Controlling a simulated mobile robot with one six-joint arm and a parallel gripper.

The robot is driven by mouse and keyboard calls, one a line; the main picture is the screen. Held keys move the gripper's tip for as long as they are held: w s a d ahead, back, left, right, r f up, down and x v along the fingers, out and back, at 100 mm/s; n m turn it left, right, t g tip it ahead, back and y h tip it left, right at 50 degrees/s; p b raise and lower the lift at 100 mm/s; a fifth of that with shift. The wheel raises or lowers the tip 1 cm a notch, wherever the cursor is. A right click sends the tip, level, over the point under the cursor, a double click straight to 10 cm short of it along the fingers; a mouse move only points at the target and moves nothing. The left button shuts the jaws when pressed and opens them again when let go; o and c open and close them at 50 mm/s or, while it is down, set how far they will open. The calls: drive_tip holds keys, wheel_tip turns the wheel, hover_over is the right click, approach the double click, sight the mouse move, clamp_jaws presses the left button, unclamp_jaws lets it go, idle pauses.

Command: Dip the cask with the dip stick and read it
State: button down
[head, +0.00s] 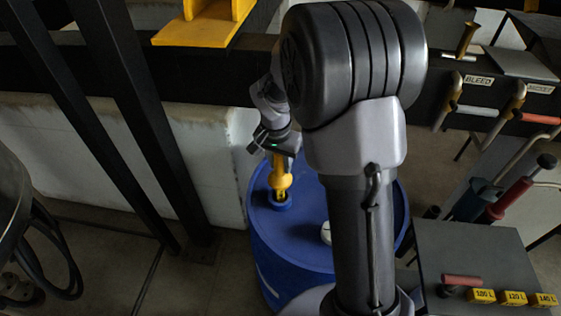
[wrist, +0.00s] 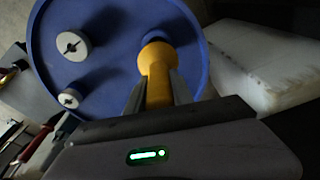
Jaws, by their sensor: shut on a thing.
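A blue cask (head: 262,232) stands upright on the floor, partly hidden behind my arm in the head view. Its round lid (wrist: 105,50) fills much of the wrist view, with two pale round caps, a larger one (wrist: 74,45) and a smaller one (wrist: 70,98). My gripper (head: 277,155) is above the lid, shut on the yellow handle of the dip stick (head: 281,178). The yellow handle also shows between my fingers in the wrist view (wrist: 157,72). The handle is upright at an opening in the lid; the stick's lower part is hidden.
A grey stand (head: 465,245) at the lower right carries yellow tags marked 100 L, 120 L and 140 L. A rail with hooks and a BLEED label (head: 479,80) is at the upper right. Dark steel posts (head: 135,120) and a pale block (head: 210,135) stand left of the cask.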

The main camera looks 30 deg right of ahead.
sight(280, 180)
drive_tip(key=shift+f+b, duration=3.15)
drive_tip(key=shift+f, duration=0.75)
drive_tip(key=shift+r, duration=0.1)
wheel_tip(280, 180, up, 7)
drive_tip(key=p, duration=1)
drive_tip(key=shift+r+p, duration=0.2)
drive_tip(key=shift+p, duration=0.2)
wheel_tip(280, 180, up, 34)
drive_tip(key=p, duration=2.7)
